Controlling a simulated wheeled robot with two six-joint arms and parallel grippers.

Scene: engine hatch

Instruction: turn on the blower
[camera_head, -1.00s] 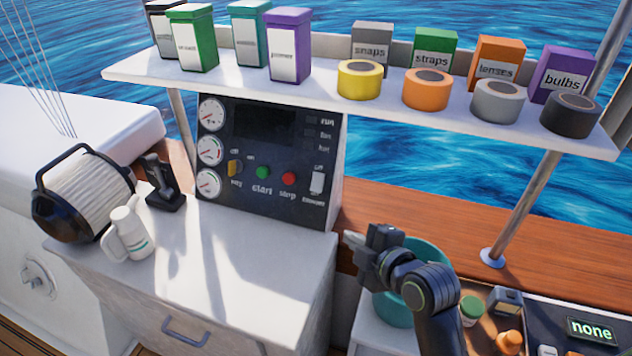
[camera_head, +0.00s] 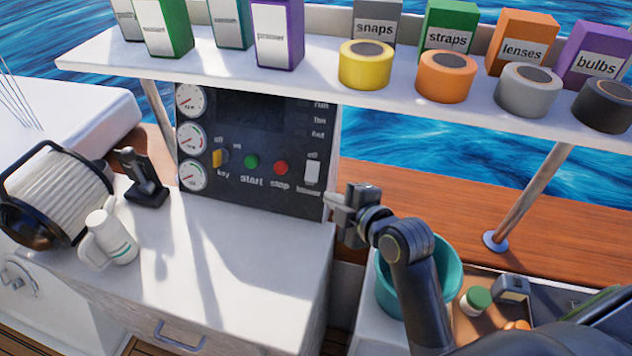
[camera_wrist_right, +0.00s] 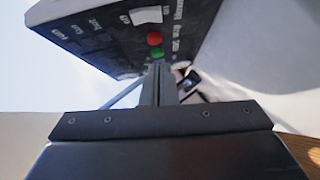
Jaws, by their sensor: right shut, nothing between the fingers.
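The black engine panel (camera_head: 250,120) stands at the back of the white counter. Its white blower switch (camera_head: 312,172) is at the lower right of the panel, with "off" above it; it also shows in the right wrist view (camera_wrist_right: 147,15). Left of it are the red stop button (camera_head: 280,167), the green start button (camera_head: 251,161) and the yellow key switch (camera_head: 218,158). My right gripper (camera_head: 332,198) is shut and empty, just right of and below the blower switch, near the panel's right edge. I cannot tell whether it touches the panel. My left gripper is not in view.
A white shelf (camera_head: 330,79) with boxes and tape rolls overhangs the panel. A teal bucket (camera_head: 447,281) is beneath my right arm. The counter's middle is clear.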

